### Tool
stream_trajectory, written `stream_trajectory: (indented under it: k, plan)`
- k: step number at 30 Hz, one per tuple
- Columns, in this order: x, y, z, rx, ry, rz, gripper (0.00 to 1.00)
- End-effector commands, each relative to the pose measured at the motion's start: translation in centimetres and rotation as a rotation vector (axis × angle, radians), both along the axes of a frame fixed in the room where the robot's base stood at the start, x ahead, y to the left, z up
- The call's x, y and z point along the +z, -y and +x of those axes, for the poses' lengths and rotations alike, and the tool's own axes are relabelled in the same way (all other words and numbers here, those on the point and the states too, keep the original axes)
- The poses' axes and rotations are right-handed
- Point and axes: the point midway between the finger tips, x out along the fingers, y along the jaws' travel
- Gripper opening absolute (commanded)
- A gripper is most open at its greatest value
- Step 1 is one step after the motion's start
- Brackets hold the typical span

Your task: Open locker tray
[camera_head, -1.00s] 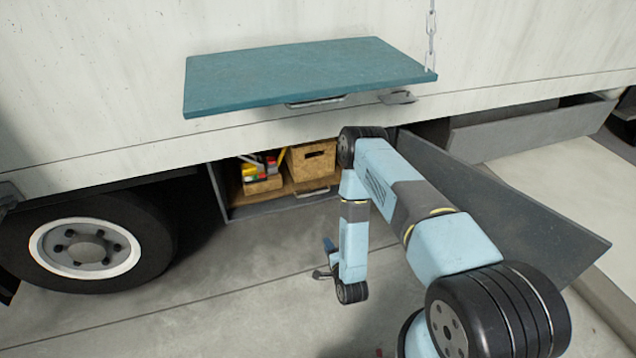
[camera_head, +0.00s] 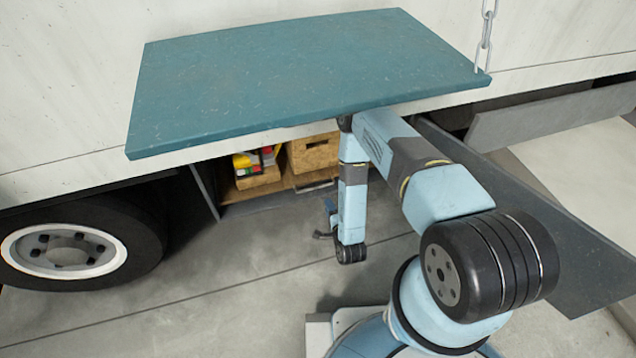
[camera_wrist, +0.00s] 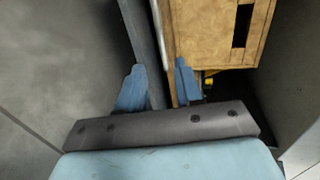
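The locker tray (camera_head: 300,183) is a wooden shelf low in the open locker under the truck body. It carries wooden boxes and has a metal handle (camera_head: 318,186) at its front. In the wrist view, the tray's wooden edge (camera_wrist: 181,25) runs beside a pale metal bar, seemingly the handle (camera_wrist: 157,35). My gripper (camera_head: 326,220) hangs low in front of the locker. In the wrist view, my gripper (camera_wrist: 160,80) shows two blue fingers apart. The bar and a grey edge lie between them in the picture; I cannot tell the depth or any contact.
A teal flap (camera_head: 290,75) stands out above the locker and hangs from a chain (camera_head: 486,40). A grey open door panel (camera_head: 530,205) is at the right. A truck wheel (camera_head: 70,250) is at the left. Concrete floor in front is clear.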

Motion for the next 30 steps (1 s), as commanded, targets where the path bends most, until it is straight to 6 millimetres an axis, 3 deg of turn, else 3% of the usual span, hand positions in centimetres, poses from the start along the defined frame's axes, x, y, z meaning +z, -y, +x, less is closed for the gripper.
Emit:
stream_trajectory:
  k: [21,30]
  plan:
    - [-2.2,-3.6,10.5,0.009,0.002,0.0,0.35]
    - [-2.7,-4.0,12.3,0.008,0.001,-0.001,0.35]
